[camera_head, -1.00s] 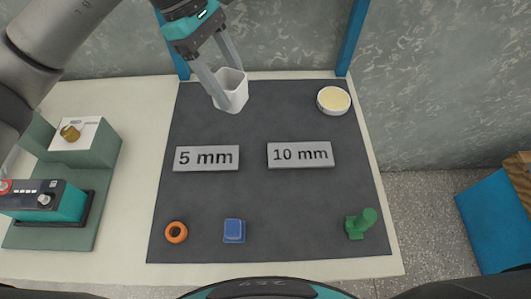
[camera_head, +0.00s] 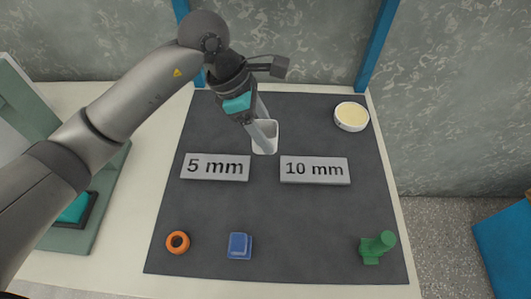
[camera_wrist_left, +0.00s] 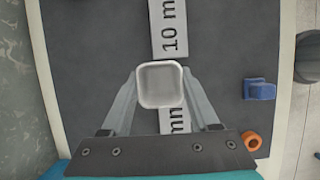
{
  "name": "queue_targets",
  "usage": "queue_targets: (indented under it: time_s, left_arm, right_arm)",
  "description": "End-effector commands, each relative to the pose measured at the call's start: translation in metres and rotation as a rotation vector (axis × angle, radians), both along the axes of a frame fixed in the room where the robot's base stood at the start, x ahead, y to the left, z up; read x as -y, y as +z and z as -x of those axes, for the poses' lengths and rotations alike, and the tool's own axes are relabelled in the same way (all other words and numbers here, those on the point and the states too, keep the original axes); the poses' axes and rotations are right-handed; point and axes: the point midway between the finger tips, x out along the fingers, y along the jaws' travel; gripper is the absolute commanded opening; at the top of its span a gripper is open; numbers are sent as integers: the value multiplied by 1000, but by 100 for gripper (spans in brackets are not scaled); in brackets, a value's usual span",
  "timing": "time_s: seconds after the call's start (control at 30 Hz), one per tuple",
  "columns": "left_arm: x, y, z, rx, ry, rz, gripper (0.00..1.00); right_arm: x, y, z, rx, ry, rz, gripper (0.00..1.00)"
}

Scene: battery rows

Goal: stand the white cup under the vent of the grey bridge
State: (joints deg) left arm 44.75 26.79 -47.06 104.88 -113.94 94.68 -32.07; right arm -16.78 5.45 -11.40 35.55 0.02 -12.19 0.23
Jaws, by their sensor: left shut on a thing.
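The white cup (camera_head: 271,134) is a small, squarish, open-topped vessel above the back middle of the dark mat. My left gripper (camera_head: 262,142) is shut on it, one finger crossing its front. In the left wrist view the cup (camera_wrist_left: 160,86) sits between the two fingers (camera_wrist_left: 161,82), its opening facing the camera, and it looks empty. I cannot tell how high its base is above the mat. I cannot make out a grey bridge or a vent in either view. My right gripper is not in view.
Grey plates reading 5 mm (camera_head: 216,168) and 10 mm (camera_head: 315,171) lie mid-mat (camera_head: 300,225). A bowl (camera_head: 351,116) stands back right. An orange ring (camera_head: 177,242), a blue block (camera_head: 240,245) and a green piece (camera_head: 376,247) are in front. Blue posts (camera_head: 377,45) stand behind.

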Motion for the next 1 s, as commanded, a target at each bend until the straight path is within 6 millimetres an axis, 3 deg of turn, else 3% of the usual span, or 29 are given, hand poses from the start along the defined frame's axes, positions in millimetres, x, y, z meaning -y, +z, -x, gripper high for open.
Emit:
queue_targets:
  time_s: [0.1,0.23,0.57,0.97,1.0]
  left_arm:
    - [1,-22,1,-2,-1,1,0]
    - [0,-30,0,1,-2,0,0]
    - [0,-71,0,-1,-1,1,0]
    - [0,-75,0,2,-2,0,0]
    - [0,-76,0,2,-2,0,62]
  right_arm:
    - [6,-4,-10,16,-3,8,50]
    - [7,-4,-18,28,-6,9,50]
    - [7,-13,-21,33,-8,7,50]
    - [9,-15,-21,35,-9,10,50]
    - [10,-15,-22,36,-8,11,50]
